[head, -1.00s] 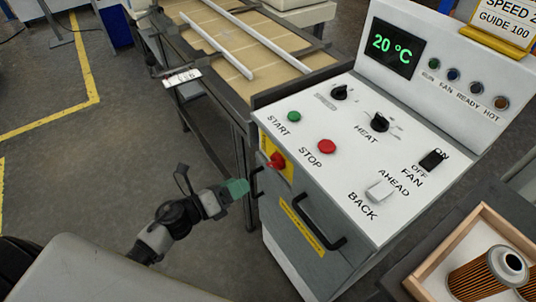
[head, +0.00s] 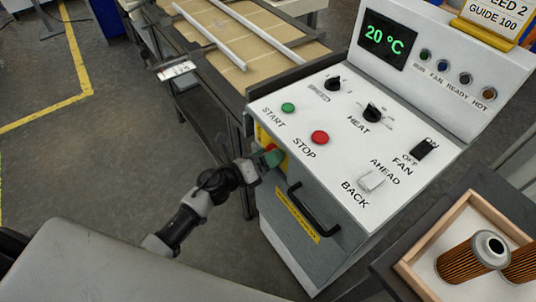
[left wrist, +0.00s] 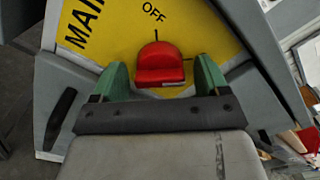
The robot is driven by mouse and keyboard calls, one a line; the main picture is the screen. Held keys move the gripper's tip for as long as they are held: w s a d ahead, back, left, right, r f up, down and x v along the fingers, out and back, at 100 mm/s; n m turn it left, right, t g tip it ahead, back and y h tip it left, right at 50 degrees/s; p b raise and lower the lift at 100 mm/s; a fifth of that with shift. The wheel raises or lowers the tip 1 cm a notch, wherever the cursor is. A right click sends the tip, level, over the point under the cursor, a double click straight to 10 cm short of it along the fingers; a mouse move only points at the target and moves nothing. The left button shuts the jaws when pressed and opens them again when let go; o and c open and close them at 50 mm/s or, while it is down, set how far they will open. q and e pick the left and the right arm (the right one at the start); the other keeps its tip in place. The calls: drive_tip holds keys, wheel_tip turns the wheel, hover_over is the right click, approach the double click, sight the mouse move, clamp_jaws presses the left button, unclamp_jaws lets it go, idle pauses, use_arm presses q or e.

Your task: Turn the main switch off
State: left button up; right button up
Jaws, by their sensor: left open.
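The red main switch knob (left wrist: 160,64) sits on a yellow plate (left wrist: 205,30) marked MAIN and OFF in the left wrist view. The OFF label and its tick are just above the knob. In the head view the red knob (head: 271,149) is partly hidden by my left gripper (head: 268,158) at the left side of the white control cabinet (head: 280,222). My left gripper (left wrist: 159,82) is open, with one green finger on each side of the knob. Whether the fingers touch it, I cannot tell. My right gripper is not in view.
The panel top carries a green START button (head: 288,107), a red STOP button (head: 320,138), dials and switches. A tray (head: 433,228) with filter cartridges stands at the right. A work table (head: 205,100) stands behind.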

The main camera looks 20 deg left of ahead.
use_arm(q)
drive_tip(key=shift+c, duration=0.4)
drive_tip(key=c, duration=0.8)
drive_tip(key=n+p, duration=0.1)
drive_tip(key=n, duration=0.1)
drive_tip(key=n+p, duration=0.1)
drive_tip(key=n, duration=0.1)
drive_tip(key=shift+r+n, duration=0.2)
drive_tip(key=shift+n, duration=0.2)
drive_tip(key=n+p, duration=0.2)
drive_tip(key=n, duration=0.2)
drive_tip(key=n+p, duration=0.1)
drive_tip(key=n, duration=0.4)
drive_tip(key=shift+r+p, duration=0.1)
drive_tip(key=shift+p, duration=0.25)
drive_tip(key=shift+n+p, duration=0.55)
drive_tip(key=shift+n, duration=1.45)
